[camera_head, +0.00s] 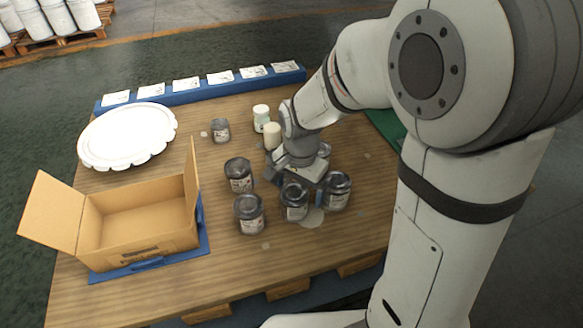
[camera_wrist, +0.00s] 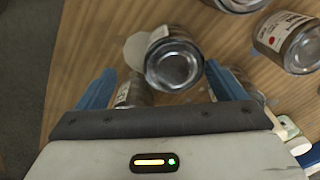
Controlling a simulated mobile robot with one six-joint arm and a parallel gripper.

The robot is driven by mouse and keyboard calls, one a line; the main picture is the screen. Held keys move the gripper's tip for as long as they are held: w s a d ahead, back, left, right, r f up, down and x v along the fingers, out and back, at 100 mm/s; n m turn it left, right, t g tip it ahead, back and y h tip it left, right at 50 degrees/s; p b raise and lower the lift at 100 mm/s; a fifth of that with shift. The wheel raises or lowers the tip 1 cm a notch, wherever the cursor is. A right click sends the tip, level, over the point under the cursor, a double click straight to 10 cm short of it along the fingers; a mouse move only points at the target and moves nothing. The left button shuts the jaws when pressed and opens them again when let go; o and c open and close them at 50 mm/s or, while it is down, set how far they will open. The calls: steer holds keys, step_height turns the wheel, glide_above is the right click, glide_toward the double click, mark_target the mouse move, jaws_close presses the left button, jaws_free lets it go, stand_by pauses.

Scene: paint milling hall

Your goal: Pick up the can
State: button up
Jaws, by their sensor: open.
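Several dark-lidded cans with white labels stand upright on the wooden table; the task does not say which one is meant. One can (camera_head: 295,202) stands just in front of my gripper (camera_head: 294,186), and appears to be the can (camera_wrist: 173,63) ahead of the jaws in the wrist view. My gripper (camera_wrist: 160,85) is open, its blue fingers apart and pointing down towards the table, with nothing held. Two more cans (camera_head: 238,175) (camera_head: 249,213) stand to the left.
An open cardboard box (camera_head: 150,245) stands on a blue base at the left, with a white scalloped disc (camera_head: 127,135) behind it. A small can (camera_head: 221,130) and pale jars (camera_head: 261,117) stand farther back. A blue rail with white cards (camera_head: 200,88) lines the far edge.

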steer(key=shift+w+a+f, duration=0.25)
steer(key=shift+w+f, duration=0.15)
steer(key=shift+f, duration=0.25)
steer(key=shift+w+a+f, duration=0.1)
steer(key=shift+w+f, duration=0.1)
steer(key=shift+f, duration=1.6)
steer(key=shift+w+a+f, duration=0.1)
steer(key=shift+w+f, duration=0.05)
steer(key=shift+f, duration=1.6)
steer(key=shift+c, duration=0.4)
steer(key=c, duration=1.2)
steer(key=shift+o, duration=0.2)
steer(key=shift+r, duration=0.1)
